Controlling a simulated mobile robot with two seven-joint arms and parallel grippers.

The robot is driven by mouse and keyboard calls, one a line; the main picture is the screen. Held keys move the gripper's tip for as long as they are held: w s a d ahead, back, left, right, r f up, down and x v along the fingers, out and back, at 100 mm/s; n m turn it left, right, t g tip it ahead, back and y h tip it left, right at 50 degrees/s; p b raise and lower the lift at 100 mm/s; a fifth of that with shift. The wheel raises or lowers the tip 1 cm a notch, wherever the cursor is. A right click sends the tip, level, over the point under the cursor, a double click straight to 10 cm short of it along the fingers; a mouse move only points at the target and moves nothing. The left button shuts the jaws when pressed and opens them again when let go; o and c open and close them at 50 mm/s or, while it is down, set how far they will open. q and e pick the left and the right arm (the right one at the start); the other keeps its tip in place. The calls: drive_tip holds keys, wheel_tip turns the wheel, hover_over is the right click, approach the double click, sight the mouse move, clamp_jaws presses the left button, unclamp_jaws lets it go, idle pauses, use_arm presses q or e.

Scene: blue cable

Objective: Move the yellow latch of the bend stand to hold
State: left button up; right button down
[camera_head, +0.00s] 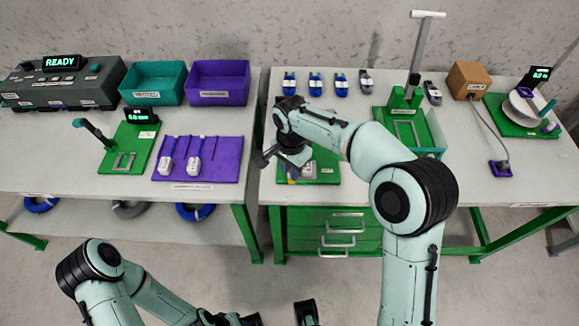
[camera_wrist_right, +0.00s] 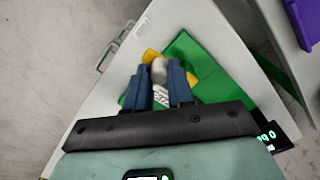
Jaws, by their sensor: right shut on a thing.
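The bend stand has a green base (camera_head: 326,170) on the right table's front left, with a grey block on it; the green base also shows in the wrist view (camera_wrist_right: 212,75). The yellow latch (camera_head: 292,180) is a small spot of yellow at the stand's left, and it shows at the fingertips in the wrist view (camera_wrist_right: 152,55). My right gripper (camera_wrist_right: 160,85) is down at the latch, its two blue-grey fingers closed around a pale rounded piece beside the yellow. The fingers partly hide the latch. My left gripper (camera_head: 235,319) is low at the picture's bottom edge, away from the tables, mostly cut off.
Blue and grey connectors (camera_head: 315,84) stand in a row behind the bend stand. A green fixture with a tall handle (camera_head: 405,97) stands to its right. A purple mat (camera_head: 215,158) with white-ended pieces lies on the left table. A gap separates the tables.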

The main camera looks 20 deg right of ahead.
sight(302, 177)
drive_tip(key=d+n+p, duration=0.1)
drive_tip(key=n, duration=0.3)
drive_tip(key=shift+d+r+p, duration=0.1)
drive_tip(key=shift+d+p, duration=0.3)
drive_tip(key=n, duration=0.1)
drive_tip(key=d+n+p, duration=0.1)
drive_tip(key=n, duration=0.1)
drive_tip(key=n+p, duration=0.1)
drive_tip(key=shift+w+d+n, duration=0.4)
drive_tip(key=n+p, duration=0.1)
drive_tip(key=n, duration=0.1)
drive_tip(key=w+d+n+p, duration=0.1)
drive_tip(key=n, duration=0.1)
drive_tip(key=shift+w+d, duration=0.15)
use_arm(q)
drive_tip(key=w+r+p, duration=0.2)
drive_tip(key=w+r, duration=0.2)
drive_tip(key=r, duration=0.5)
drive_tip(key=shift+w+r+t, duration=0.15)
drive_tip(key=shift+w+t, duration=0.15)
drive_tip(key=shift+w, duration=0.05)
use_arm(e)
drive_tip(key=shift+w+d+n, duration=0.15)
drive_tip(key=shift+w+n, duration=0.2)
drive_tip(key=shift+n, duration=0.65)
drive_tip(key=shift+w+d+n, duration=0.15)
drive_tip(key=shift+w+n, duration=0.15)
drive_tip(key=shift+n, duration=0.7)
drive_tip(key=c, duration=1)
unclamp_jaws()
